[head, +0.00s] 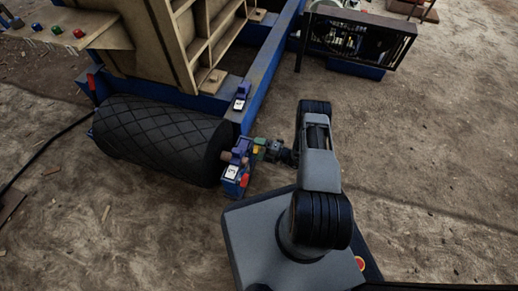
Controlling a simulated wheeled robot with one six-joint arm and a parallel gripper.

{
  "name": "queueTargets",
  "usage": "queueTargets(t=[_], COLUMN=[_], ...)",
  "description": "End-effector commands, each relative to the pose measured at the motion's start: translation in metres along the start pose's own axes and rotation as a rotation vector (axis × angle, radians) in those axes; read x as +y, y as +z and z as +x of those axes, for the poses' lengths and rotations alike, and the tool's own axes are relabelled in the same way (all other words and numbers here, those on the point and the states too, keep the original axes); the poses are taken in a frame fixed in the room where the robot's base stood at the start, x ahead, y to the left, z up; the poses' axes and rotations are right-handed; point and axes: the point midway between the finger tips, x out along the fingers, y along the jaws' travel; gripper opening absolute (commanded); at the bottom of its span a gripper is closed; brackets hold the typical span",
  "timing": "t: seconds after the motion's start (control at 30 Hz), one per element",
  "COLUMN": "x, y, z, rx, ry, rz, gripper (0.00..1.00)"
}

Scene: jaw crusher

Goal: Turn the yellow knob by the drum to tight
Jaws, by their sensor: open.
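The black drum (160,138) with a diamond-patterned surface lies at the left, beneath the blue frame. At its right end is a blue and purple bracket (236,172) with white labels and a red part low down. A small yellow patch (257,150), which seems to be the yellow knob, shows beside the bracket, mostly hidden by my gripper. My gripper (259,148) reaches in from the right and is open, with its fingers at or around this patch. The view is too small to tell whether they touch it, or how the knob is turned.
The blue frame beam (264,75) rises behind the bracket. Tan crusher panels (165,45) stand above the drum, and a shelf with coloured buttons (60,33) is at top left. A caged machine (358,38) stands at the back right. Bare dirt lies open on the right.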

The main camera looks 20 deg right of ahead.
Motion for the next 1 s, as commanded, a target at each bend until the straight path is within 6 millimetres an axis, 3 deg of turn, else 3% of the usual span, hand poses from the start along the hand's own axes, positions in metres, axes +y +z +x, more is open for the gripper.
queueTargets(t=[0.17, 0.7, 1.0], x=[0.002, 0.002, 0.000], y=[0.001, 0.000, -0.001], z=[-0.009, -0.109, -0.136], rx=[-0.005, -0.004, 0.000], ry=[0.001, 0.001, 0.000], rz=[-0.001, -0.001, 0.001], gripper=[0.84, 0.84, 0.84])
